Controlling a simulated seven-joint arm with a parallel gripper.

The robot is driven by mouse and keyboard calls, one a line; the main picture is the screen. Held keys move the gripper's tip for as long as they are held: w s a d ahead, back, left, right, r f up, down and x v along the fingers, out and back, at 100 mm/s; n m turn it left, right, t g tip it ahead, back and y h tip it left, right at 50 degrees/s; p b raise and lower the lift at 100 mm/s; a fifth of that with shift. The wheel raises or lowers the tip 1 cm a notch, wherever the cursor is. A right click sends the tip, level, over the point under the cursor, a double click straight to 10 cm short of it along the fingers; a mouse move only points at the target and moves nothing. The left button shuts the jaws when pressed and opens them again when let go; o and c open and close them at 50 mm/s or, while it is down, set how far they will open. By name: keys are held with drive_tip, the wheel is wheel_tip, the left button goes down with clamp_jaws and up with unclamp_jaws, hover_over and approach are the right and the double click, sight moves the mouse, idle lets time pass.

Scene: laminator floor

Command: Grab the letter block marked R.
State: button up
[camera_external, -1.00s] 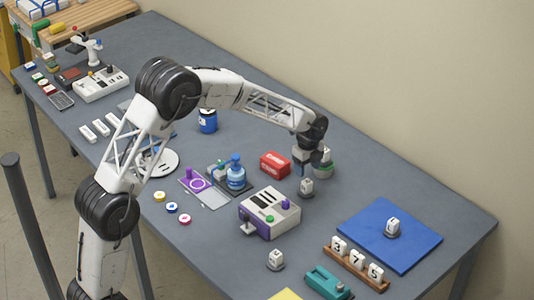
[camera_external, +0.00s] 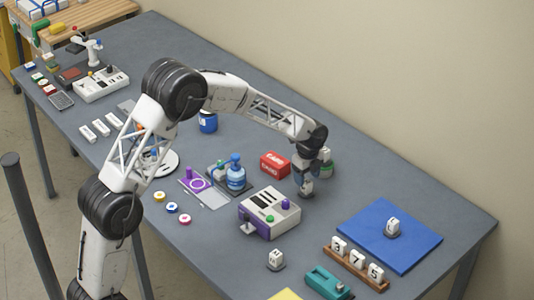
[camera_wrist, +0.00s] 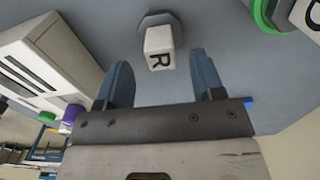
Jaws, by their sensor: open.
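The white letter block marked R (camera_wrist: 159,46) stands on a dark grey octagonal base in the wrist view, near the top centre. My gripper (camera_wrist: 160,66) is open, with one blue finger at each side and the block between and just beyond the fingertips. Nothing is held. In the outside view my gripper (camera_external: 305,184) is low over the table and largely hides this block. I cannot tell whether a finger touches it.
A white block on a green base (camera_external: 326,167) stands close behind my gripper. A red box (camera_external: 275,164) is to its left, and a white and purple machine (camera_external: 269,212) is in front. A blue mat (camera_external: 415,236) with another block lies right.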

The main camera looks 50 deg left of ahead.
sight(307, 182)
drive_tip(key=shift+f, duration=2.1)
drive_tip(key=shift+c, duration=0.2)
clamp_jaws()
